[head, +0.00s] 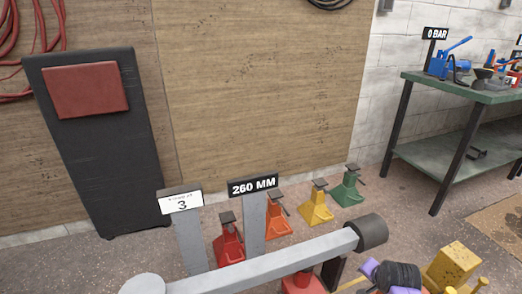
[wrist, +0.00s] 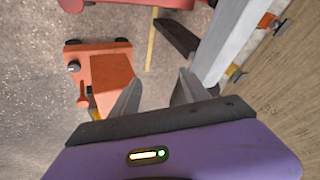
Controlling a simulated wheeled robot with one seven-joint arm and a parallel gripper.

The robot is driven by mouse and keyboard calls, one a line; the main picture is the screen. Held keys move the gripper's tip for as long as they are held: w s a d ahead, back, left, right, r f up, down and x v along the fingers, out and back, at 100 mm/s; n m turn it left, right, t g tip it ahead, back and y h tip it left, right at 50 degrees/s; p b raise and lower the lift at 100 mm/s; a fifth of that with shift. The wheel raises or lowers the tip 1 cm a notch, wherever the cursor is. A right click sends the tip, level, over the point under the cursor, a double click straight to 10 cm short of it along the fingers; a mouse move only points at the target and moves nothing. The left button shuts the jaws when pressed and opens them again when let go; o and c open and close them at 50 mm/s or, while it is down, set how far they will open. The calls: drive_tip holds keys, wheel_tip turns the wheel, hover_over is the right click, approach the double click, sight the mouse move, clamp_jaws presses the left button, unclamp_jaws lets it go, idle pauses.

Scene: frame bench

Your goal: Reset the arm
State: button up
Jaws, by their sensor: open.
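My gripper (wrist: 158,85) shows in the wrist view with its two grey fingers spread apart and nothing between them. Its purple housing fills the bottom of that view. A purple and black part at the lower right edge of the head view looks like my gripper, but its fingers cannot be made out there. An orange-red wheeled piece (wrist: 100,65) lies beyond the fingers on the floor, apart from them as far as I can tell. A long grey beam (head: 275,258) with a dark round end crosses the lower head view.
Red (head: 229,245), orange (head: 277,222), yellow (head: 317,208) and green (head: 347,192) stands line the wall. Signs reading 3 (head: 181,202) and 260 MM (head: 253,187) stand close by. A green workbench (head: 440,160) with tools is right; a black padded board (head: 110,165) leans left. Yellow equipment (head: 452,264) sits lower right.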

drive_tip(key=s+a+r+n+t+y, duration=0.1)
drive_tip(key=s+a+r+n+t, duration=0.4)
drive_tip(key=s, duration=1.1)
drive_tip(key=s+a+r+n+t+p, duration=0.15)
drive_tip(key=s+a+r, duration=0.35)
drive_tip(key=s+r, duration=0.85)
drive_tip(key=s+a+r+n+t+y, duration=0.15)
drive_tip(key=s+a+r+n, duration=0.3)
drive_tip(key=s, duration=1.35)
wheel_tip(320, 180, up, 29)
drive_tip(key=m+p, duration=0.1)
drive_tip(key=p, duration=2.7)
drive_tip(key=shift+a+h, duration=0.2)
drive_tip(key=shift+h, duration=0.25)
